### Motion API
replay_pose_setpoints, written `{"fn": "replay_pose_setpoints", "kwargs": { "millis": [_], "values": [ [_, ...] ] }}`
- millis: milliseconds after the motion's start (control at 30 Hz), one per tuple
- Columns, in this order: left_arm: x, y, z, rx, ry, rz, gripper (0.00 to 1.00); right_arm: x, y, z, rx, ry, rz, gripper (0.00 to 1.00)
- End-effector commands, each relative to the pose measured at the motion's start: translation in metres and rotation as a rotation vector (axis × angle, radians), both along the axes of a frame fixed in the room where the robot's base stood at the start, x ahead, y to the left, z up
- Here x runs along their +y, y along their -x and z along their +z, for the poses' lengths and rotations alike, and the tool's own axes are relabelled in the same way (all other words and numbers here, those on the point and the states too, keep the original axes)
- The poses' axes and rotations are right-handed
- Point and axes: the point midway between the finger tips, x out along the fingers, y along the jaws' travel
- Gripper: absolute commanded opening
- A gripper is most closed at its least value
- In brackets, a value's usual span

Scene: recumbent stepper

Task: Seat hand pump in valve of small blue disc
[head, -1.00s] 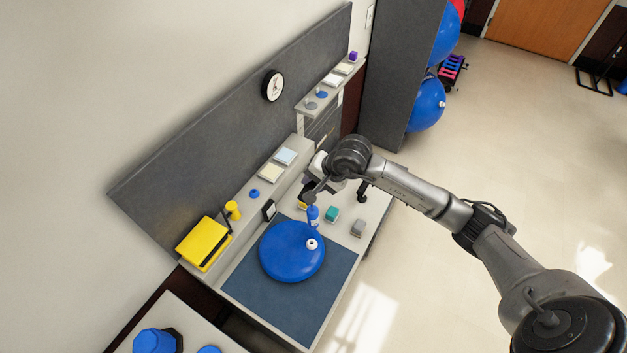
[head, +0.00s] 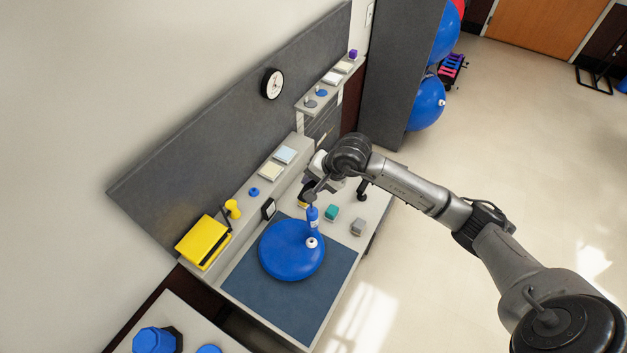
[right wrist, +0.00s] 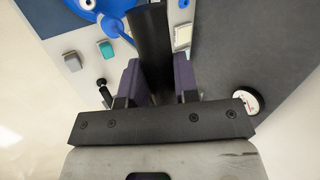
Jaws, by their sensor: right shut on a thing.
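The small blue disc (head: 287,254) lies on the dark blue mat (head: 290,302) on the bench. Its white valve (head: 312,242) is on its right part; the valve and disc edge also show at the top of the right wrist view (right wrist: 88,4). The blue hand pump (head: 313,217) stands roughly upright with its lower end at or just above the valve; I cannot tell whether it is inside. My right gripper (head: 309,190) is above the pump. In the right wrist view its purple fingers are shut on the pump's dark cylinder (right wrist: 151,45). My left gripper is out of view.
A teal block (head: 332,213), a grey block (head: 357,228) and a black stand (head: 362,189) are right of the disc. A yellow box (head: 203,243) is at the left. A raised ledge with pads (head: 270,172) runs behind. The mat's front is clear.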

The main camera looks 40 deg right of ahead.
Motion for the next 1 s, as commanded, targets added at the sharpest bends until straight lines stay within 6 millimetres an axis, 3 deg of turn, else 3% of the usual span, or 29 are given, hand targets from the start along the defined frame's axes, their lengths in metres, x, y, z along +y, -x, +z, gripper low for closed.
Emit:
{"fn": "replay_pose_setpoints", "kwargs": {
  "millis": [1000],
  "values": [
    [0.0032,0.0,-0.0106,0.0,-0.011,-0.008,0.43,-0.0017,0.0001,-0.0022,0.087,-0.105,0.075,0.0]
  ]
}}
